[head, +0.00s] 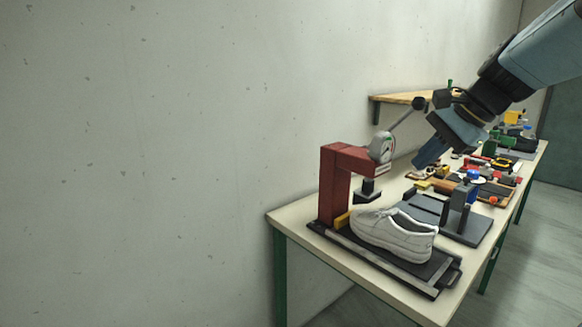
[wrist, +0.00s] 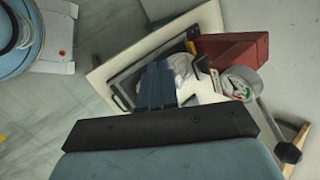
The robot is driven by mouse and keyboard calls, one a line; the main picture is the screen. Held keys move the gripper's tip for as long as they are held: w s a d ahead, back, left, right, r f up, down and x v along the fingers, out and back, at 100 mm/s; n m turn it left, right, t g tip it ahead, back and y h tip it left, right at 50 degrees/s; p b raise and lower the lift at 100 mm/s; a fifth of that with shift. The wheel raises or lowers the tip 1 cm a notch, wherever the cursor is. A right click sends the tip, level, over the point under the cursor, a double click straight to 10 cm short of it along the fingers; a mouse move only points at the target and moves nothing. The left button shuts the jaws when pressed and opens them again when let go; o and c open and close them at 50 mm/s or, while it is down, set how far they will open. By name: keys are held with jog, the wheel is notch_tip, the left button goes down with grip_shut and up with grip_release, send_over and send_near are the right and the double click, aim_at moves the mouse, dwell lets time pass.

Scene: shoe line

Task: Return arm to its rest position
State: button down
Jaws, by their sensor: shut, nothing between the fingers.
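My gripper (head: 428,156) is at the end of my blue-grey arm, which reaches in from the upper right in the head view. It is shut and empty, in the air above the workbench, to the right of the red press (head: 335,185). In the wrist view my gripper (wrist: 157,72) points down over the bench, partly covering the white shoe (wrist: 181,66). In the head view the shoe (head: 393,233) rests on the black base plate of the press, apart from my gripper.
The press has a round dial (head: 381,147) and a lever with a dark knob (head: 419,103) close to my gripper. A grey fixture (head: 456,222) and several tools and parts crowd the bench (head: 300,222). A wooden shelf (head: 398,97) is on the wall behind. Floor is clear at right.

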jog(key=s+a+f+n+h, duration=0.1)
jog(key=s+f+n+h, duration=0.1)
jog(key=s+n, duration=0.4)
jog(key=s+a+f+n+t+h, duration=0.1)
jog(key=s+a+f+n+h, duration=0.1)
jog(key=s+f+n, duration=0.3)
jog(key=shift+s+f+n+h, duration=0.2)
jog(key=shift+s+n+h, duration=0.4)
jog(key=shift+s+n, duration=0.15)
jog(key=c, duration=1.8)
grip_release()
